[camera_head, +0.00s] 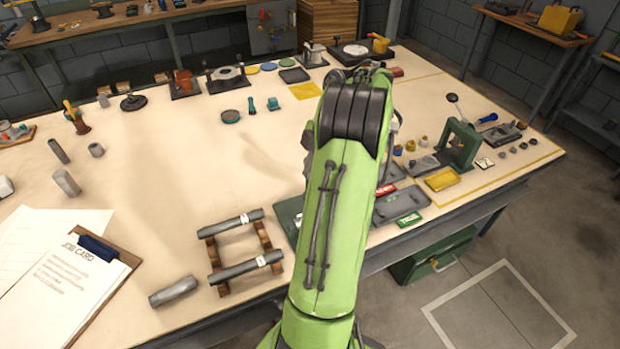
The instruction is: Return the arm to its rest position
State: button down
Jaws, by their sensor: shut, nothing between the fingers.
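My green arm (335,210) rises from the bottom middle of the view and reaches over the workbench (180,150). Its dark, ribbed joint (355,108) is at the upper end of the visible link. The rest of the arm bends away behind this joint. My gripper is hidden behind the arm, so its fingers cannot be seen. The arm also covers part of the trays in the middle of the bench.
A wooden rack (222,284) with metal rods stands left of the arm. A clipboard (75,285) lies at the front left. A green press (460,143), a yellow tray (441,179) and grey trays (402,206) are to the right. The left middle bench is fairly clear.

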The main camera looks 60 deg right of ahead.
jog(key=v, duration=0.2)
jog(key=p+v, duration=0.1)
jog(key=shift+a+r, duration=0.1)
jog(key=shift+a, duration=0.2)
